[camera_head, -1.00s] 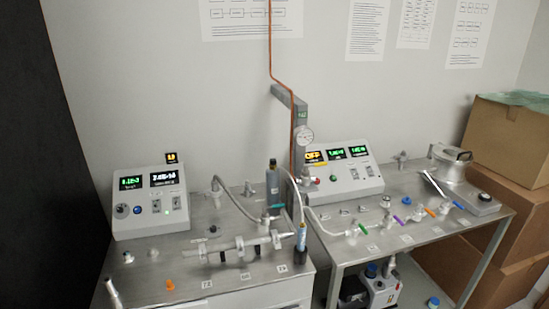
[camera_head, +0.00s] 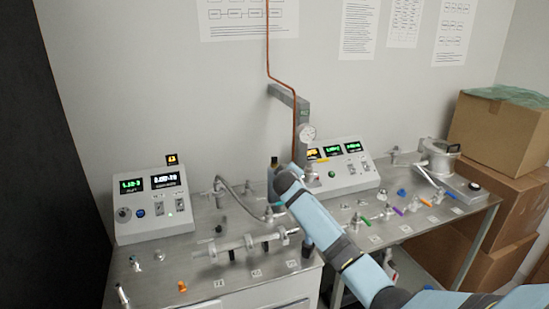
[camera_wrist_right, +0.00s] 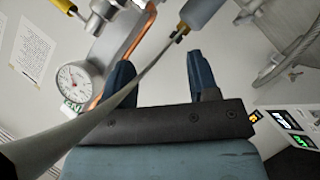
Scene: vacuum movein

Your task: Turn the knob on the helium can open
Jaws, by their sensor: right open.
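In the head view, my right arm reaches in from the lower right. Its hand is in front of a slim grey canister with a dark top (camera_head: 270,187), seemingly the helium can, and partly covers it. A grey-blue cylinder (camera_wrist_right: 208,14) with a brass neck shows beyond the fingertips. A small dark fitting, possibly the knob (camera_wrist_right: 178,37), is near that neck. A pale hose (camera_wrist_right: 120,97) crosses in front of the left finger. My left gripper is not in view.
A pressure gauge (camera_wrist_right: 74,85) and copper pipe (camera_wrist_right: 122,50) are close to the left finger. Two control boxes (camera_head: 151,205) (camera_head: 345,168) stand on the metal benches. Pipe fittings and valves crowd the bench tops. Cardboard boxes (camera_head: 510,135) are stacked at right.

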